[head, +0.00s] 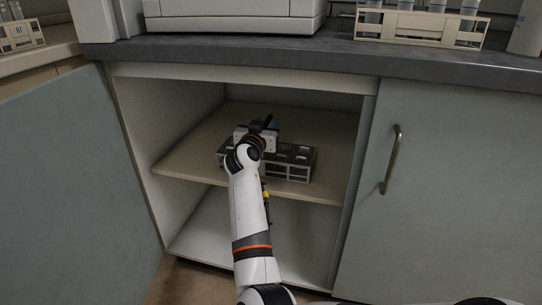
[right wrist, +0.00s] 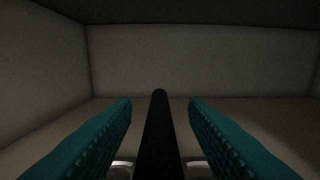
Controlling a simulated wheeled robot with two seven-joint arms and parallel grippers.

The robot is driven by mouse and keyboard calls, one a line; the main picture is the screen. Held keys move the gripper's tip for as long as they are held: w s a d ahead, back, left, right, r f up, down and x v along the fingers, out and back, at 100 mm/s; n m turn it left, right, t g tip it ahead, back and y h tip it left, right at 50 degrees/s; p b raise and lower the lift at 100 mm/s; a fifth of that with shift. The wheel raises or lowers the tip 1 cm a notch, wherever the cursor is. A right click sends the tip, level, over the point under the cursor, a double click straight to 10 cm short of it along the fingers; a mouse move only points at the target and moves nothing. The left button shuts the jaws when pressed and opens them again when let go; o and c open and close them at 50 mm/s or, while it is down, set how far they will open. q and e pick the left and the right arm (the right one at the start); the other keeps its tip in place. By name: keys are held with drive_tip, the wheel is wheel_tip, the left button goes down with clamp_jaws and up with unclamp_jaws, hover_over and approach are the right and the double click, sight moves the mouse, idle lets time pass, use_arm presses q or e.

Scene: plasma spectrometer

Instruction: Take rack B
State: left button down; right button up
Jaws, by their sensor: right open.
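A grey metal rack (head: 299,164) with several openings sits on the middle shelf inside the open cabinet; I cannot read a letter on it. My right arm reaches into the cabinet, and my right gripper (head: 270,124) is over the rack's left part, hiding some of it. In the right wrist view the two teal fingers of my right gripper (right wrist: 160,110) are apart. A black bar (right wrist: 160,135) runs between them, with gaps on both sides. Pale rounded parts show low beside the bar. My left gripper is not in view.
The cabinet shelf (head: 190,160) is bare around the rack. The open door (head: 75,190) stands at left; a closed door with a handle (head: 391,160) is at right. On the counter (head: 345,57) are a white instrument (head: 235,15) and a tube rack (head: 420,30).

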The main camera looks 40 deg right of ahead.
drive_tip(key=shift+a, duration=0.15)
drive_tip(key=shift+c, duration=0.6)
clamp_jaws()
drive_tip(key=shift+r, duration=0.2)
